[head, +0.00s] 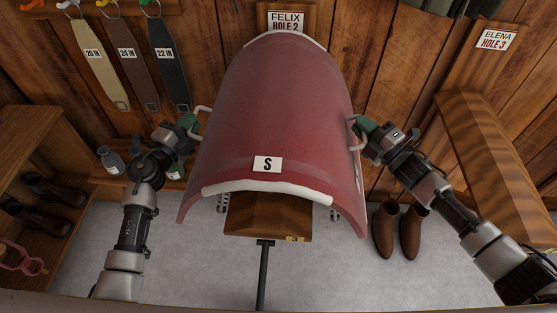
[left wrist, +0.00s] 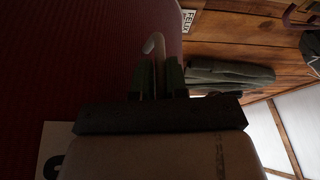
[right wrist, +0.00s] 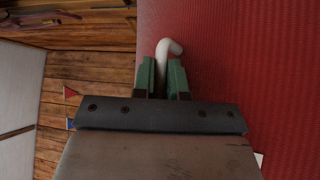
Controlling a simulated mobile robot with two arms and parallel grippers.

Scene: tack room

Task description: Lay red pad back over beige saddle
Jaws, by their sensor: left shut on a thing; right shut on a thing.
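The red pad (head: 275,110) arches across the middle of the head view, with white trim on its ends and a label "S" near its front edge. My left gripper (head: 194,123) is shut on the white handle (head: 203,110) on its left side. My right gripper (head: 361,130) is shut on the handle (head: 352,121) on its right side. The handles also show between the fingers in the left wrist view (left wrist: 155,46) and right wrist view (right wrist: 167,48). I see no beige saddle; the pad covers the area above the wooden rack (head: 268,215). Contact beneath the pad cannot be told.
The "FELIX HOLE 2" sign (head: 286,20) is on the wall behind the pad. Straps (head: 125,65) hang at the back left. A bottle (head: 111,160) stands left, near my left arm. Brown boots (head: 398,229) stand on the floor at right. A wooden shelf (head: 500,155) is further right.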

